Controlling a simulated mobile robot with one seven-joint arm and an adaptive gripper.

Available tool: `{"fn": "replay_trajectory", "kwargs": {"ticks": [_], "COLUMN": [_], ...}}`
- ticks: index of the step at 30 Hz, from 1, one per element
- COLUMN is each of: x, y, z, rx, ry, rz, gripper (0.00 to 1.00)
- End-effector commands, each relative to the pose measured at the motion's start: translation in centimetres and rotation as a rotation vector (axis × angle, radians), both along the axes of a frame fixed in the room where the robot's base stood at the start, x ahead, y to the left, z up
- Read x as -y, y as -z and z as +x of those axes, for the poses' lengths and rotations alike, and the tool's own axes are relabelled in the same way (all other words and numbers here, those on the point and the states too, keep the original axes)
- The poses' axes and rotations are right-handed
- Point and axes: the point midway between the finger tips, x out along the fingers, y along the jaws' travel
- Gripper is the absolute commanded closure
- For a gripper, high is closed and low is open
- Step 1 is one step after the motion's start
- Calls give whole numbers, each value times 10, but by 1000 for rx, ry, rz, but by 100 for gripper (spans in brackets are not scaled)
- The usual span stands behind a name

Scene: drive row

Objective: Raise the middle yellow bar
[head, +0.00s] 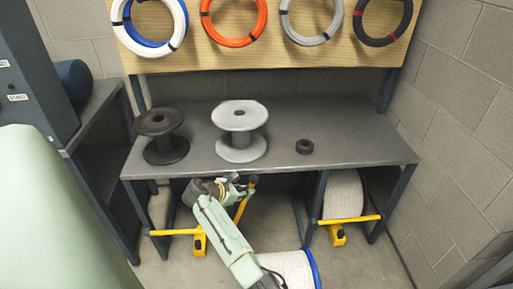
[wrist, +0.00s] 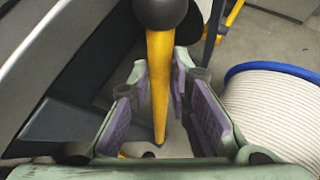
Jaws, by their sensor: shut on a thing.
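The middle yellow bar (head: 243,203) slants steeply upward, with a black knob at its top, in front of the grey bench. In the wrist view the bar (wrist: 159,80) runs between my purple-padded fingers, with its black knob (wrist: 160,10) near the top edge. My gripper (head: 234,186) is shut on this bar below the knob; it also shows in the wrist view (wrist: 160,88). The bar's lower end is partly hidden by my arm in the head view. The left yellow bar (head: 172,232) and the right yellow bar (head: 355,219) lie about level.
A white reel with a blue rim (head: 291,265) stands on the floor right of my arm; it also shows in the wrist view (wrist: 275,105). Another white reel (head: 343,192) is under the bench at right. The bench (head: 340,140) holds a black spool, a grey spool and a small black ring.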

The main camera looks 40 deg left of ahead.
Motion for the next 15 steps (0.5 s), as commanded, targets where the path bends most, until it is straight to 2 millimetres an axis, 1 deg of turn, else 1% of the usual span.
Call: {"fn": "replay_trajectory", "kwargs": {"ticks": [5,15], "x": [-9,-12], "y": [-3,-2], "z": [-9,-14], "rx": [36,47], "ry": [-3,-3], "rz": [-31,-44], "gripper": [100,100]}}
